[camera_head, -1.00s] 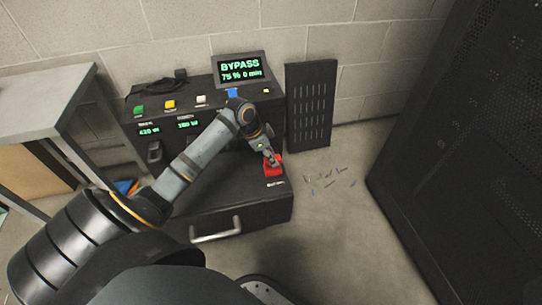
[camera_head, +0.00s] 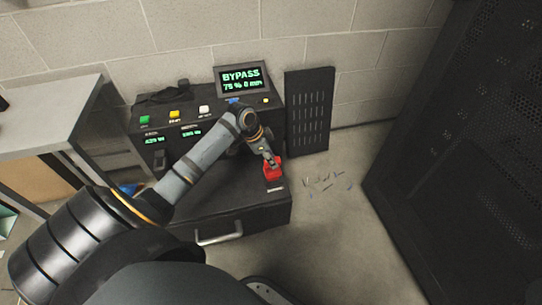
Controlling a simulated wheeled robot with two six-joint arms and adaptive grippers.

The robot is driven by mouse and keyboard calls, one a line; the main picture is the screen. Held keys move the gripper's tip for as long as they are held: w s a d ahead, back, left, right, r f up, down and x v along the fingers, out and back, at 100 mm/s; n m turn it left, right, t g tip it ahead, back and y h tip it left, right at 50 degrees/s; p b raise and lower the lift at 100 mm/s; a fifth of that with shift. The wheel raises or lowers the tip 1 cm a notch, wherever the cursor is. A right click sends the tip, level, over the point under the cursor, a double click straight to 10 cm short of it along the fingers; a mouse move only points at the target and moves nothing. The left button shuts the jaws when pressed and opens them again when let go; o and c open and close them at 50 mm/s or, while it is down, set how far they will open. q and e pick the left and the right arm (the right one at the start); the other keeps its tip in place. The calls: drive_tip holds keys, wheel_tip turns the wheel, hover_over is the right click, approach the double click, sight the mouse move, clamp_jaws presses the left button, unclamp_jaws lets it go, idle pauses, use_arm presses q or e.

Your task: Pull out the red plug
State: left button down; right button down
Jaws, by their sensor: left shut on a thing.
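The red plug (camera_head: 273,172) is at the right end of the lower part of a black power unit (camera_head: 225,199). My left gripper (camera_head: 272,160) reaches it from above and is shut on it. I cannot tell whether the plug is still seated, as its underside is hidden. A small label lies just in front of the plug. My right gripper is not in view.
A lit screen (camera_head: 242,78) on the unit reads BYPASS. Green, yellow and white buttons line its upper edge. A perforated black panel (camera_head: 309,112) leans at the wall. A grey table (camera_head: 45,115) stands left, a tall black cabinet (camera_head: 470,150) right. Small scraps lie on the floor.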

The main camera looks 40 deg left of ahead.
use_arm(q)
drive_tip(key=c, duration=1.4)
unclamp_jaws()
drive_tip(key=shift+r, duration=0.15)
drive_tip(key=shift+o, duration=1.4)
drive_tip(key=shift+r, duration=0.1)
drive_tip(key=shift+o, duration=0.6)
drive_tip(key=v, duration=1.2)
